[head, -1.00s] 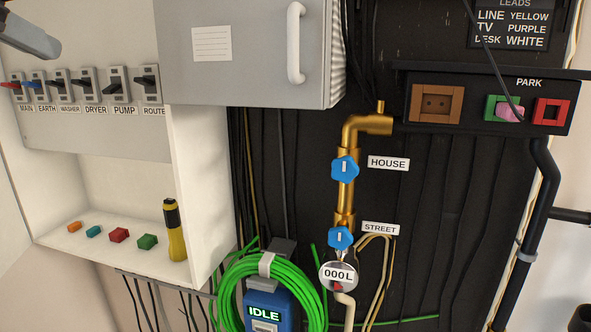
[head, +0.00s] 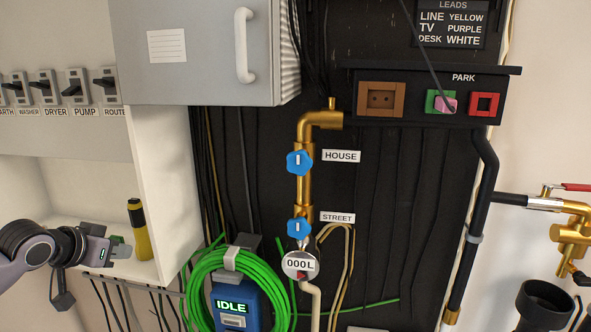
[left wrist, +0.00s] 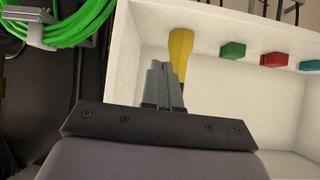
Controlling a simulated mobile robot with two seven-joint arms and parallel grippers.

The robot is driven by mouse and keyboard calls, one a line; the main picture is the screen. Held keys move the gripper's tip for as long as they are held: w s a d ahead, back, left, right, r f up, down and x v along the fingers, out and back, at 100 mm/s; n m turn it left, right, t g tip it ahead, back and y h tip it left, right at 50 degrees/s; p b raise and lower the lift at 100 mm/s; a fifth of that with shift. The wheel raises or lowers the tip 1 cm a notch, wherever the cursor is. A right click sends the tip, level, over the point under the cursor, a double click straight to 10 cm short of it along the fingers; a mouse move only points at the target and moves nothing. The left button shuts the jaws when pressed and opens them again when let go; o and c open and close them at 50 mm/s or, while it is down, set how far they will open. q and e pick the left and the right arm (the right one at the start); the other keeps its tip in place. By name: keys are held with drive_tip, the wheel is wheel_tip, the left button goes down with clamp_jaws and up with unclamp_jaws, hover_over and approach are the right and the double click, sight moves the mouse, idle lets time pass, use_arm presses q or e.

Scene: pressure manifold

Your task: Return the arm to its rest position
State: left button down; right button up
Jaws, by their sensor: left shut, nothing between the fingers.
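My left gripper (head: 126,249) shows at the lower left of the head view, in front of the white shelf box (head: 172,190). Its fingers are shut with nothing between them, and they also show in the left wrist view (left wrist: 162,88). In the left wrist view the yellow torch-like tool (left wrist: 180,45) stands behind the fingertips, apart from them as far as I can tell. It also stands in the shelf in the head view (head: 139,230). A green block (head: 117,240) is partly hidden behind the gripper. My right gripper is not in view.
A grey cabinet (head: 200,60) hangs above. A brass pipe (head: 304,185) with two blue valves runs down the black panel. A green hose coil (head: 190,285) hangs by the blue IDLE box (head: 236,307). Green (left wrist: 232,49) and red (left wrist: 274,59) blocks lie in the shelf.

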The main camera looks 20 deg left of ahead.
use_arm(q)
drive_tip(key=s+d+f, duration=0.2)
drive_tip(key=d+f, duration=0.2)
drive_tip(key=f, duration=0.3)
drive_tip(key=s+d+f+m+h, duration=0.1)
drive_tip(key=s+d+f, duration=0.2)
drive_tip(key=f, duration=0.4)
drive_tip(key=s+d+f, duration=0.2)
drive_tip(key=d+f, duration=0.2)
drive_tip(key=f, duration=0.3)
drive_tip(key=s+d+f+m+h, duration=0.1)
drive_tip(key=s+d+f, duration=0.3)
drive_tip(key=d, duration=0.5)
drive_tip(key=s+d+f+m, duration=0.1)
drive_tip(key=s+d+f, duration=0.3)
drive_tip(key=s+d, duration=0.4)
drive_tip(key=shift+d+h, duration=0.4)
drive_tip(key=shift+d, duration=0.5)
drive_tip(key=shift+s+a, duration=0.1)
drive_tip(key=shift+s, duration=0.1)
